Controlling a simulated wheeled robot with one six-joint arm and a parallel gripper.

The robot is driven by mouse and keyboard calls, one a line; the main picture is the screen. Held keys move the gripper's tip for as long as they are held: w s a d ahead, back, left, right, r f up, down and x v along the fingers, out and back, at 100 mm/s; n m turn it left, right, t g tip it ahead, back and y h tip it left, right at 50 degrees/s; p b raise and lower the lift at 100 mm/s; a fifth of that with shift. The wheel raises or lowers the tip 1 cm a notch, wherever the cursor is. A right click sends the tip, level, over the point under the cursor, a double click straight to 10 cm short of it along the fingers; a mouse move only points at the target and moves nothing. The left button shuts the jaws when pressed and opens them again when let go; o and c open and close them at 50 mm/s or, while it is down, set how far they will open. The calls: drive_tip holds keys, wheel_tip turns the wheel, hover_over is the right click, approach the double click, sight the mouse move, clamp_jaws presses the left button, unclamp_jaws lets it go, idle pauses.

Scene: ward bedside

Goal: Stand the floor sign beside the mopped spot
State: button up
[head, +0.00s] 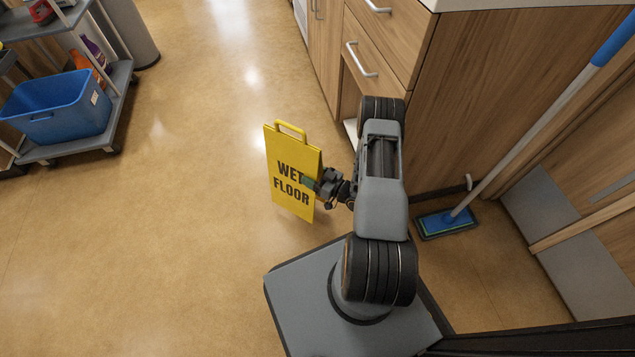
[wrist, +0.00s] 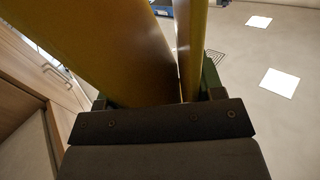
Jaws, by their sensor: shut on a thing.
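The yellow floor sign (head: 287,160) is upright in the head view, with "WET FLOOR" on its face and a handle loop on top. My gripper (head: 314,184) is shut on the sign at its right edge, about mid-height. In the wrist view, the sign's yellow panels (wrist: 95,45) run between my gripper's fingers (wrist: 160,92). I cannot tell whether the sign's foot touches the floor. Glossy patches show on the tan floor (head: 180,240), but I cannot tell which is the mopped spot.
A grey cart (head: 122,78) with a blue bin (head: 57,108) stands at the upper left. Wooden drawers (head: 375,50) stand behind my arm. A blue mop (head: 447,222) leans at the right. The floor left of the sign is clear.

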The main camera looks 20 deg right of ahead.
drive_tip(key=shift+w+d+f+b, duration=0.3)
drive_tip(key=shift+d+f, duration=0.1)
drive_tip(key=shift+f, duration=0.15)
drive_tip(key=shift+w+d+f+b, duration=0.25)
drive_tip(key=shift+w+d+f, duration=0.1)
drive_tip(key=shift+f, duration=0.25)
drive_tip(key=shift+w+d+f+b, duration=0.3)
drive_tip(key=shift+d+f, duration=0.1)
drive_tip(key=shift+f, duration=0.15)
drive_tip(key=f+b, duration=0.1)
drive_tip(key=f, duration=0.1)
drive_tip(key=f+b, duration=0.1)
drive_tip(key=shift+w+d+f+b, duration=0.1)
drive_tip(key=shift+d+f+b, duration=0.1)
drive_tip(key=shift+f+b, duration=0.2)
drive_tip(key=shift+r, duration=0.1)
drive_tip(key=o, duration=1.6)
